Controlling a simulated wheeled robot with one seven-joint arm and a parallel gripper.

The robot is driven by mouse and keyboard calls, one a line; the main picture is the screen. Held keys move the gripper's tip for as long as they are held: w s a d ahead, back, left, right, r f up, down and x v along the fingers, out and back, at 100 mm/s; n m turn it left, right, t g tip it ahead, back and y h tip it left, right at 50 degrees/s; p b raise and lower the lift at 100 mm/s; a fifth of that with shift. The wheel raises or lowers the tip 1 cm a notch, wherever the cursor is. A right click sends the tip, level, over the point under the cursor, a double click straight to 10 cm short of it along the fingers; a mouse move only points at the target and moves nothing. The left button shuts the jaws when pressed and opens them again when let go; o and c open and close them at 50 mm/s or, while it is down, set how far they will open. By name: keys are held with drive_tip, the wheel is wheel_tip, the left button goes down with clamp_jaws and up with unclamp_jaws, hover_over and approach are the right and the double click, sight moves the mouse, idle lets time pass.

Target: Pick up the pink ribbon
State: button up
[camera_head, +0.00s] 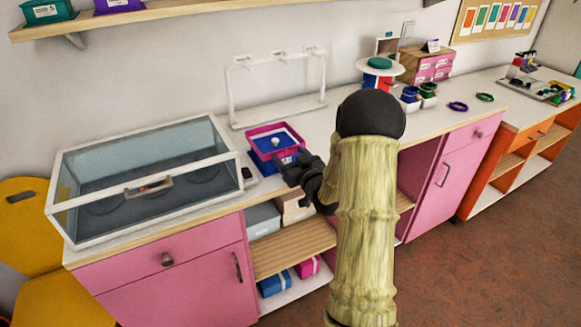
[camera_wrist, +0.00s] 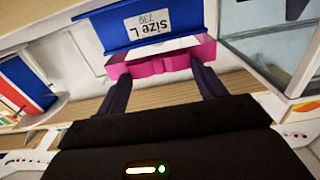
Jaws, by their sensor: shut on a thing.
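The pink ribbon (camera_head: 262,129) shows in the head view as a pink square band around the top of an open blue box (camera_head: 259,160) on the counter. In the wrist view the pink ribbon (camera_wrist: 153,65) lies between my two fingers, against the blue box (camera_wrist: 150,27) with its upside-down "Size L" label. My gripper (camera_head: 292,167) is at the box's near right side, its fingers apart with the pink band between them. It is shut on the pink ribbon. My gripper (camera_wrist: 160,72) hides part of the near side, and its exact contact is hard to see.
A glass-topped case (camera_head: 145,178) stands left of the box. A white hook rack (camera_head: 279,85) stands behind it. A round white stand (camera_head: 380,68), pink drawers (camera_head: 434,68) and purple and green rings are to the right. The counter's front edge is close below my gripper.

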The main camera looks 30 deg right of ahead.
wheel_tip(320, 180, up, 4)
drive_tip(key=shift+r, duration=0.15)
idle(0.6)
wheel_tip(320, 180, up, 3)
drive_tip(key=p, duration=0.3)
drive_tip(key=shift+d+p, duration=0.1)
drive_tip(key=shift+p, duration=0.25)
drive_tip(key=shift+f+b, duration=1.25)
drive_tip(key=shift+f, duration=1)
wheel_tip(320, 180, down, 3)
drive_tip(key=b, duration=0.3)
